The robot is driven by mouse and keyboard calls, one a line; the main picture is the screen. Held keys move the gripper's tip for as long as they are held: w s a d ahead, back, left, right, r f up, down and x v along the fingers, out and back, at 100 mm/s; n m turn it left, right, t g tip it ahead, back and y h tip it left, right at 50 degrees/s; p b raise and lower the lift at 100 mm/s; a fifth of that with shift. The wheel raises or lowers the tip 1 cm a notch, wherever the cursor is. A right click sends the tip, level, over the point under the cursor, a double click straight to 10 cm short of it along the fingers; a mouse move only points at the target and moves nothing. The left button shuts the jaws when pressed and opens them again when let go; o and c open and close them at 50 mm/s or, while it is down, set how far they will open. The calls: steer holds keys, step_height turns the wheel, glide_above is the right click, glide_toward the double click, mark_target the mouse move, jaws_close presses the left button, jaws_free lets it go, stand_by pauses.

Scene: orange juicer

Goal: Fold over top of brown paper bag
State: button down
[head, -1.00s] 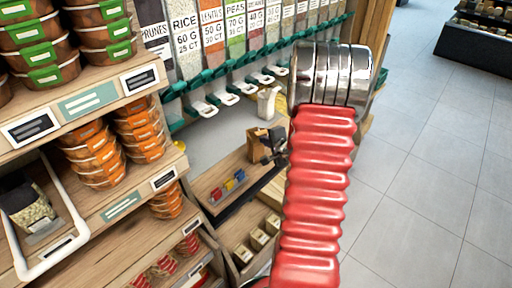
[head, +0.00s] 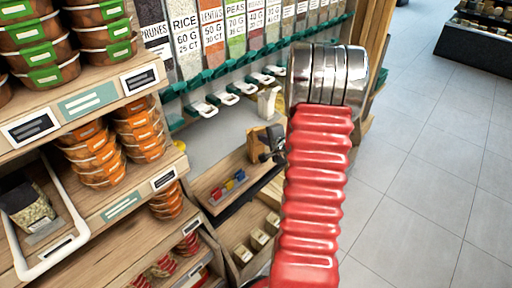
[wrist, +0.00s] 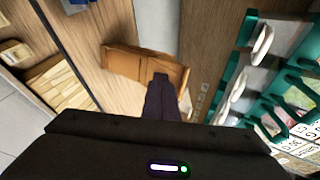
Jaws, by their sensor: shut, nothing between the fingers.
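The brown paper bag (head: 257,141) stands on the wooden counter below the dispensers in the head view, partly hidden by my arm and gripper. In the wrist view the bag (wrist: 120,62) lies just ahead of the fingers, its brown side showing. My gripper (head: 268,155) is dark and sits right against or in front of the bag in the head view; I cannot tell whether they touch. In the wrist view the fingers (wrist: 160,78) are together, with nothing between them, and overlap the bag's near part.
Dispensers with green levers and white spouts (head: 227,100) hang above and behind the counter. A white container (head: 268,101) stands behind the bag. Small coloured items (head: 228,184) lie on the counter (head: 210,181) to the left. Shelves of tubs fill the left; open floor lies right.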

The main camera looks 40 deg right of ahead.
steer(key=shift+w+d, duration=0.15)
steer(key=shift+w, duration=0.35)
steer(key=shift+w+d, duration=0.15)
steer(key=shift+w, duration=0.35)
steer(key=shift+r, duration=0.1)
steer(key=shift+s+a+r, duration=0.15)
steer(key=shift+s+r, duration=0.35)
steer(key=shift+r, duration=0.3)
steer(key=shift+s+a+r, duration=0.15)
steer(key=shift+s+r, duration=0.3)
steer(key=shift+r, duration=0.35)
steer(key=shift+s+a+r, duration=0.15)
steer(key=shift+s+r, duration=0.35)
steer(key=shift+r, duration=0.3)
